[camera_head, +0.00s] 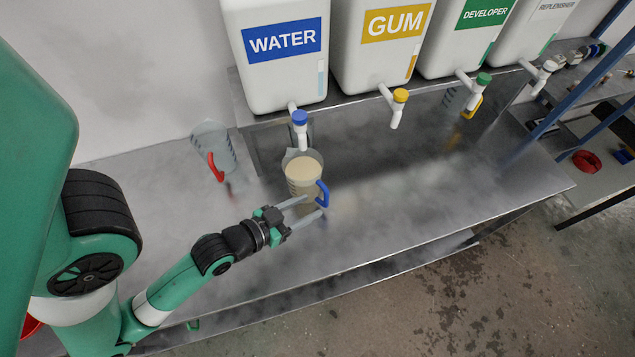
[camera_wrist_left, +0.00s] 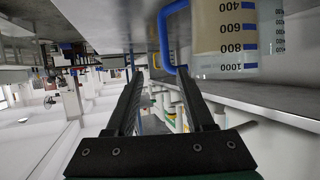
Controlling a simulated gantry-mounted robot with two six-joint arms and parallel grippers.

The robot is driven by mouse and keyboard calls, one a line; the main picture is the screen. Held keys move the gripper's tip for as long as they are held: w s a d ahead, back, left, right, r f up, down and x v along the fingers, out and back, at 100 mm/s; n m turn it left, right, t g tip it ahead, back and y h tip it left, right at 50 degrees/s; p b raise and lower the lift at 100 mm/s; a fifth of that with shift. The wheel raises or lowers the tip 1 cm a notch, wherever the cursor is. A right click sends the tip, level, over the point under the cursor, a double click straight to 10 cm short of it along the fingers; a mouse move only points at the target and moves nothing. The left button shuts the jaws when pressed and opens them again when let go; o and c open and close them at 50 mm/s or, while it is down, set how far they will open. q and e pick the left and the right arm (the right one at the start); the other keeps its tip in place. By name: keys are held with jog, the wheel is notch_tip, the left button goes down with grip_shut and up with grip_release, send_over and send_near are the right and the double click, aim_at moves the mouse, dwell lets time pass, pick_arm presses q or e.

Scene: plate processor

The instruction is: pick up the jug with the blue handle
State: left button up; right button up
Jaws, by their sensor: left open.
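I cannot tell whether a finger touches the jug.
A jug with a red handle (camera_head: 214,150) stands to the left. One with a yellow handle (camera_head: 457,99) is at the back right. White tanks labelled water (camera_head: 281,80) and gum (camera_head: 378,55) stand on the shelf behind. The bench (camera_head: 420,205) is clear to the right.

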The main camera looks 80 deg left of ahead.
aim_at(325, 196)
pick_arm(q)
jog(key=b+x, duration=0.1)
jog(key=x, duration=0.5)
jog(key=shift+a+f, duration=0.1)
jog(key=shift+a, duration=0.2)
jog(key=shift+w+a+f, duration=0.15)
jog(key=shift+w+f, duration=0.1)
jog(key=b+x, duration=0.1)
jog(key=x, duration=0.3)
jog(key=shift+w+a+f, duration=0.15)
jog(key=shift+a+f, duration=0.05)
jog(key=shift+a, duration=0.05)
grip_shut()
dwell(0.6)
jog(key=shift+r, duration=0.15)
